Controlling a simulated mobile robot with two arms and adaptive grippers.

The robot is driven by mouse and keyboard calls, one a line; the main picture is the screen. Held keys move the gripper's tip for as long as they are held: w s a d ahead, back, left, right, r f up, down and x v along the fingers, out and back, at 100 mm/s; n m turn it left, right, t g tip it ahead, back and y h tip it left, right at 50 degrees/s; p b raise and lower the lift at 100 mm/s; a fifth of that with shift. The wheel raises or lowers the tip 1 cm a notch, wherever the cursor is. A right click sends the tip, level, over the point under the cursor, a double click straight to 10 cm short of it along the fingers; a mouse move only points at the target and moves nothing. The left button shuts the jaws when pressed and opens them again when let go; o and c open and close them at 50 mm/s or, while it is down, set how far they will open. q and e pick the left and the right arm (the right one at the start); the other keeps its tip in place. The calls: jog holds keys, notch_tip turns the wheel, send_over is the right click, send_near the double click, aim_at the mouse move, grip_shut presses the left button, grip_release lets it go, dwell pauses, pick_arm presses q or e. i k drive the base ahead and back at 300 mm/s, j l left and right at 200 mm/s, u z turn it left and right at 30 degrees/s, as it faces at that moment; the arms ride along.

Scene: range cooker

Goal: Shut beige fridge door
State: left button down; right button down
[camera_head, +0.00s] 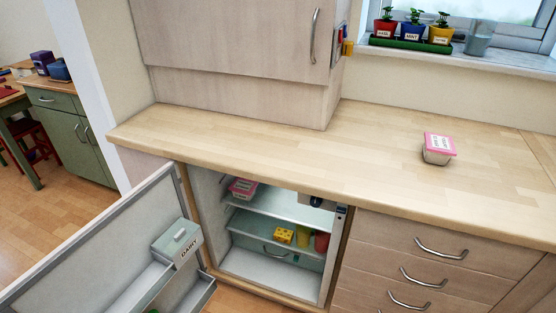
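The fridge door (90,257) stands wide open at the lower left, its inner side facing up and right. A lidded dairy box (178,242) and door shelves are on its inner side. The fridge (272,262) is built in under the wooden worktop, its lit inside showing. On its shelves are a pink-lidded tub (242,188), a yellow block (284,235), and yellow and red items at the right. The door's outer face is hidden. Neither of my grippers is in view.
The worktop (290,165) overhangs the fridge and bears another pink-lidded tub (438,148). Closed drawers (425,275) with metal handles stand right of the fridge. Potted plants (412,32) sit on the windowsill. Open floor (55,215) shows left of the door.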

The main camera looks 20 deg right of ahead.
aim_at(111, 264)
jog(key=k+j+z, duration=0.25)
jog(key=z, duration=0.25)
jog(key=k+j+z, duration=0.3)
jog(key=z, duration=0.15)
jog(key=i+j+z, duration=0.2)
jog(key=j, duration=0.4)
jog(key=j+z, duration=0.15)
jog(key=j, duration=0.45)
jog(key=j+z, duration=0.2)
jog(key=j, duration=0.4)
jog(key=j+z, duration=0.2)
jog(key=j, duration=0.4)
jog(key=k+j+z, duration=0.2)
jog(key=j, duration=0.35)
jog(key=j+z, duration=0.15)
jog(key=j, duration=0.5)
jog(key=k+j+z, duration=0.2)
jog(key=j, duration=0.35)
jog(key=k+j+z, duration=0.2)
jog(key=j, duration=0.35)
